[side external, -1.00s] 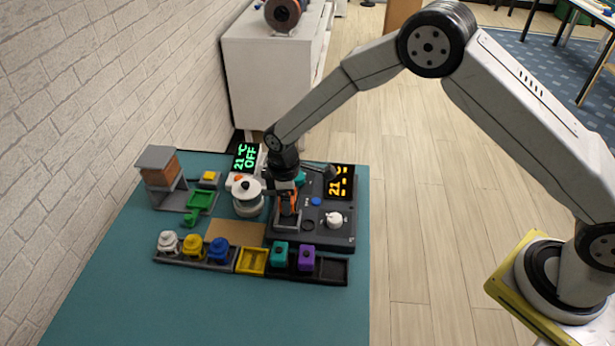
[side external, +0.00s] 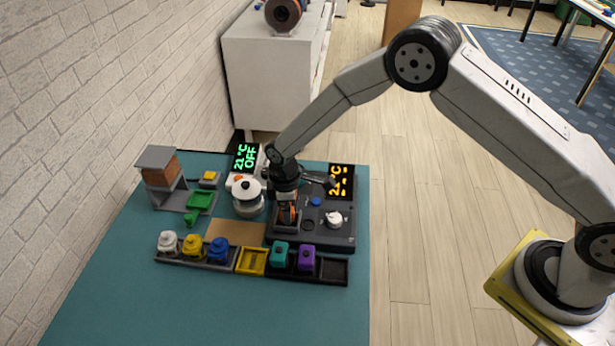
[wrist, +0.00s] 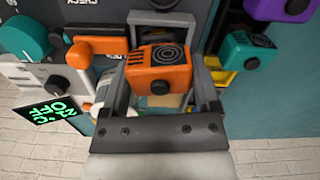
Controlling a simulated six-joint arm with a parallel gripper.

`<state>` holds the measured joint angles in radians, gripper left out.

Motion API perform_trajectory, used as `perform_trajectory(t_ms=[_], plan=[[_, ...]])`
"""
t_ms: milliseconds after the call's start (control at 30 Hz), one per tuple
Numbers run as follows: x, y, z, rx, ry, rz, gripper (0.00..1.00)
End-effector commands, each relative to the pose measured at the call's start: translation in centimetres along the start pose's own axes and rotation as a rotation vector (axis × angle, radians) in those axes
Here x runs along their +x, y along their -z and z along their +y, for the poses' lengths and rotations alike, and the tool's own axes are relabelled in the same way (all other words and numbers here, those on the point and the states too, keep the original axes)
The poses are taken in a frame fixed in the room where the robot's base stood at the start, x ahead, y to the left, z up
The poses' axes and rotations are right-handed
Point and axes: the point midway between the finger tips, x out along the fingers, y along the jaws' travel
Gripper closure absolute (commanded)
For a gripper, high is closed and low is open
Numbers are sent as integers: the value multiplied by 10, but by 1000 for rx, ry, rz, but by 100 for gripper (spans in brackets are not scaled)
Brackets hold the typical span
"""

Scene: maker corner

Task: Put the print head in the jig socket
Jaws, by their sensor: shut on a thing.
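The print head, an orange block with a dark round knob and a ringed top (wrist: 158,68), is held between the fingers of my gripper (wrist: 160,80) in the wrist view. In the side view my gripper (side external: 287,201) points down over the grey jig (side external: 288,228) on the dark console. A little of the orange print head (side external: 288,215) shows low at the jig opening. A grey frame (wrist: 160,17) stands close beyond the print head in the wrist view. My fingers hide the contact, so I cannot tell whether the head is fully seated.
A rack in front holds a teal block (side external: 280,252) and a purple block (side external: 306,257). A white round pot (side external: 248,197) stands close left of my gripper. A white knob (side external: 334,219) and an orange-lit display (side external: 341,181) are to its right. The front mat is clear.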

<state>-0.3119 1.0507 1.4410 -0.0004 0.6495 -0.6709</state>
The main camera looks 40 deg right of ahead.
Motion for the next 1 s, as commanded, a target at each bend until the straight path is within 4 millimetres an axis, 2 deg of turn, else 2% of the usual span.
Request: perform_trajectory(t_ms=[867, 900, 933, 1000], plan=[[10, 0, 0, 0, 0, 0, 88], [10, 0, 0, 0, 0, 1, 8], [10, 0, 0, 0, 0, 1, 0], [10, 0, 0, 0, 0, 0, 0]])
